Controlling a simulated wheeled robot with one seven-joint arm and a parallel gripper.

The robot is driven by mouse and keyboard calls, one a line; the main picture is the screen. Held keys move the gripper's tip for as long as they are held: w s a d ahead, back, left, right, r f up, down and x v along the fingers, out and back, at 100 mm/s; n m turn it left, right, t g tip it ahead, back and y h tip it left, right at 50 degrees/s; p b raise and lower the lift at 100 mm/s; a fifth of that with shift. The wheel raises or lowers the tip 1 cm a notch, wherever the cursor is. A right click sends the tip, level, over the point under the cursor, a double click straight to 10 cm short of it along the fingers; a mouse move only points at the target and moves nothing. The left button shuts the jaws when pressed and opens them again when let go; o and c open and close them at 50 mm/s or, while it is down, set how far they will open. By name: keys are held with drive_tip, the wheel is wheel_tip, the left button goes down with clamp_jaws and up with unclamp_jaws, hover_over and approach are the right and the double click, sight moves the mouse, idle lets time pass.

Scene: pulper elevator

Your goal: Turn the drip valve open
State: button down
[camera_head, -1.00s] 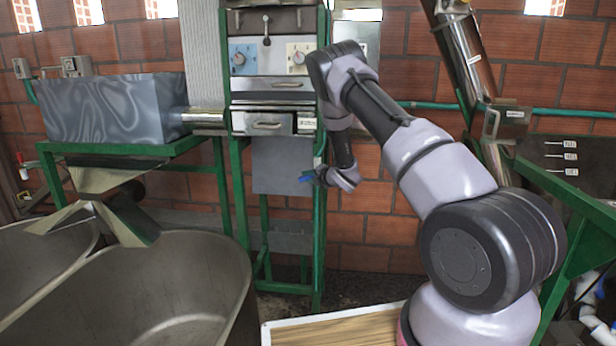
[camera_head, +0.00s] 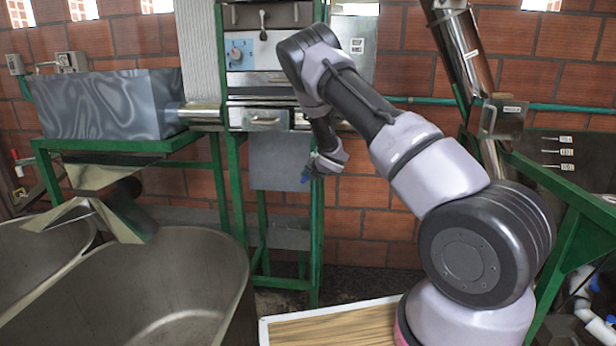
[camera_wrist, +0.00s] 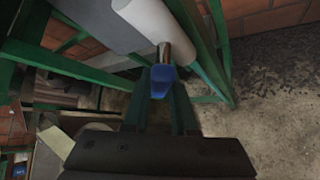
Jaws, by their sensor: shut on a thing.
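The drip valve shows as a blue handle (camera_wrist: 162,80) on a short metal stem (camera_wrist: 170,50) in the wrist view. The stem comes out of a pale cylinder (camera_wrist: 145,22). My gripper (camera_wrist: 163,98) is shut on the blue handle, with a finger on each side of its near end. In the head view a small blue end of the handle (camera_head: 305,174) shows just left of my gripper (camera_head: 313,168), beside the green frame leg. The stem is hidden there by my wrist.
A grey panel (camera_head: 275,162) hangs just left of my gripper. A large metal tub (camera_head: 170,270) fills the lower left. Bare floor lies below the handle.

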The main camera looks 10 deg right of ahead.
drive_tip(key=shift+d, duration=0.1)
drive_tip(key=c, duration=0.7)
unclamp_jaws()
drive_tip(key=v, duration=1)
drive_tip(key=shift+s+r, duration=0.25)
drive_tip(key=shift+s, duration=0.1)
